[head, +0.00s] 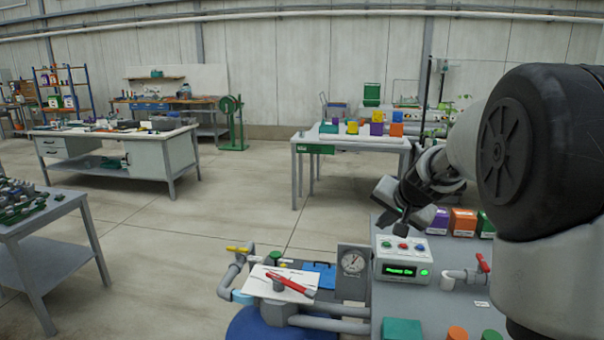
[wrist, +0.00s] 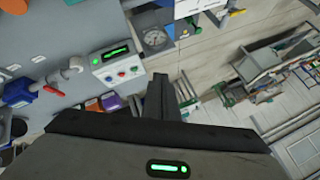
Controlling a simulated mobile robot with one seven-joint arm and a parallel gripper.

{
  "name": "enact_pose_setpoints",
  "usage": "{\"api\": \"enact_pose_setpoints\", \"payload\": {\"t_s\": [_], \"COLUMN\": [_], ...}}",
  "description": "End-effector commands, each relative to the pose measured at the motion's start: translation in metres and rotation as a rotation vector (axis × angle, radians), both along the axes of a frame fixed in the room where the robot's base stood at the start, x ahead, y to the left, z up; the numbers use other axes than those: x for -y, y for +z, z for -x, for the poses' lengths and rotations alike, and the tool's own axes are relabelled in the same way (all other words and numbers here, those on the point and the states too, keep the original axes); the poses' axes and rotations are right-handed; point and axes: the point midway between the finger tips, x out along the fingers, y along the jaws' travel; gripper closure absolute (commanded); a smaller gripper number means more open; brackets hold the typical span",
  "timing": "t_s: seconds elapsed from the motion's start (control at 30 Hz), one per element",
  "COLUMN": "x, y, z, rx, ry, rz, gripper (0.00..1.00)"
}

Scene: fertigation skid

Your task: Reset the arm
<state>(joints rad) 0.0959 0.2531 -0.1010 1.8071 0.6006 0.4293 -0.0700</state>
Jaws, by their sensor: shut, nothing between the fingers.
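My gripper (head: 401,228) is at the right of the head view, in the air just above and behind the control box. Its fingers are together with nothing between them. In the wrist view the closed fingers (wrist: 160,97) point up the picture, with the skid on their left and open floor beyond. The control box (head: 403,262) has a lit green display and several coloured buttons; it also shows in the wrist view (wrist: 115,65). My arm comes in from the right and hides part of the skid and the background.
The grey skid panel (head: 390,300) carries a round gauge (head: 352,262), a red-handled valve (head: 483,263) and coloured boxes (head: 463,221). A white board (head: 277,290) with a red tool lies by the pipes. A table (head: 350,142) with coloured blocks stands behind. Floor at left centre is clear.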

Motion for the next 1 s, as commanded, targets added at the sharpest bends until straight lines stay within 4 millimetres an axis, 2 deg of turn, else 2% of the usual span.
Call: {"api": "enact_pose_setpoints", "payload": {"t_s": [0.03,0.1,0.17,0.2,0.33,0.4,0.5,0.6,0.7,0.8,1.0], "x": [-0.015,-0.032,-0.045,-0.053,-0.068,-0.071,-0.069,-0.065,-0.061,-0.059,-0.059], "y": [0.035,0.064,0.083,0.094,0.119,0.124,0.125,0.122,0.118,0.115,0.114], "z": [0.027,0.068,0.106,0.132,0.215,0.256,0.304,0.337,0.355,0.362,0.362], "rx": [-0.002,-0.023,-0.043,-0.056,-0.103,-0.129,-0.162,-0.190,-0.206,-0.215,-0.215], "ry": [0.047,0.117,0.176,0.213,0.319,0.364,0.411,0.438,0.450,0.454,0.455], "rz": [0.015,0.048,0.081,0.106,0.198,0.251,0.325,0.381,0.413,0.428,0.429], "gripper": [1.00,1.00,1.00,1.00,1.00,1.00,1.00,1.00,1.00,1.00,1.00]}}
